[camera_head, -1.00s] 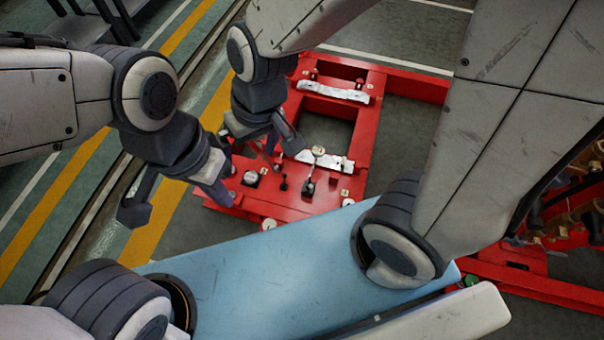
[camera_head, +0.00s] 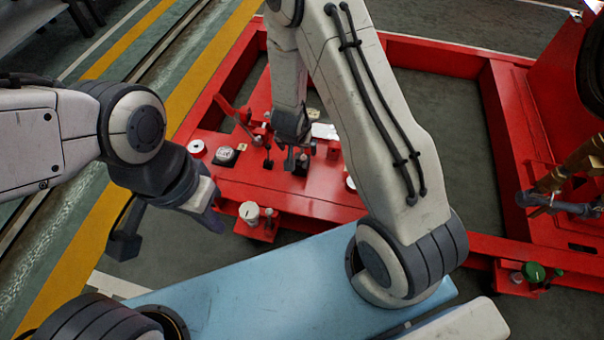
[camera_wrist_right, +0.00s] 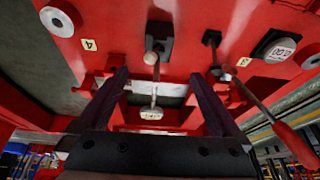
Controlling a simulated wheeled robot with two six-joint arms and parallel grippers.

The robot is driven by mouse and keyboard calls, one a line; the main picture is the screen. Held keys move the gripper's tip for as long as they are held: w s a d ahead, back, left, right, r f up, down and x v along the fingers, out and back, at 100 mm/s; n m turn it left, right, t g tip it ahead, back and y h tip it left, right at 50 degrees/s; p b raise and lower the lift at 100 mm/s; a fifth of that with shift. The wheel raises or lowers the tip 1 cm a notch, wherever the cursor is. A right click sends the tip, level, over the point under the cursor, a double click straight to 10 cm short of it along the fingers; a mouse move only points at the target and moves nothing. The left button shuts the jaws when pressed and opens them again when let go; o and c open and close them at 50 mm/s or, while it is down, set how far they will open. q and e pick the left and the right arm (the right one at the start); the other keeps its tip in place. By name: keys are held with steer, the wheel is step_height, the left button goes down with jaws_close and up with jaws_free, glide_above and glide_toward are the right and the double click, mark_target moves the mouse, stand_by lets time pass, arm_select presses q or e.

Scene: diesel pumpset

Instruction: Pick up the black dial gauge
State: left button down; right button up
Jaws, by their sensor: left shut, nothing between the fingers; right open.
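The black dial gauge (camera_head: 226,155), a small black body with a pale face, sits on the red panel. In the right wrist view it appears at the upper right as a dark block with a white display (camera_wrist_right: 278,46). My right gripper (camera_head: 298,165) points down over the panel, to the right of the gauge and apart from it. In its wrist view the two fingers (camera_wrist_right: 157,78) are spread, with a pale-knobbed lever visible between them. My left gripper (camera_head: 212,218) is shut and empty, in front of the panel, below the gauge in the picture.
A white round part (camera_head: 196,147) lies left of the gauge. A red-handled lever (camera_head: 236,112) rises behind it. A white-capped knob (camera_head: 249,212) stands at the frame's front edge. A blue surface (camera_head: 270,280) is nearest me. The red frame (camera_head: 450,225) surrounds open floor at right.

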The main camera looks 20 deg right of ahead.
mark_target(303, 156)
steer(key=f, duration=0.1)
steer(key=d+f+b, duration=0.1)
steer(key=shift+d+f, duration=0.1)
steer(key=shift+f, duration=0.2)
steer(key=b+x, duration=0.2)
steer(key=x, duration=0.2)
steer(key=shift+w+d+f+b, duration=0.1)
steer(key=shift+f+b, duration=0.15)
steer(key=shift+b, duration=0.15)
steer(key=b+x, duration=0.2)
steer(key=x, duration=0.1)
steer(key=b+x, duration=0.2)
steer(key=shift+w+a+f, duration=0.15)
steer(key=shift+a, duration=0.15)
jaws_close()
steer(key=shift+w, duration=0.1)
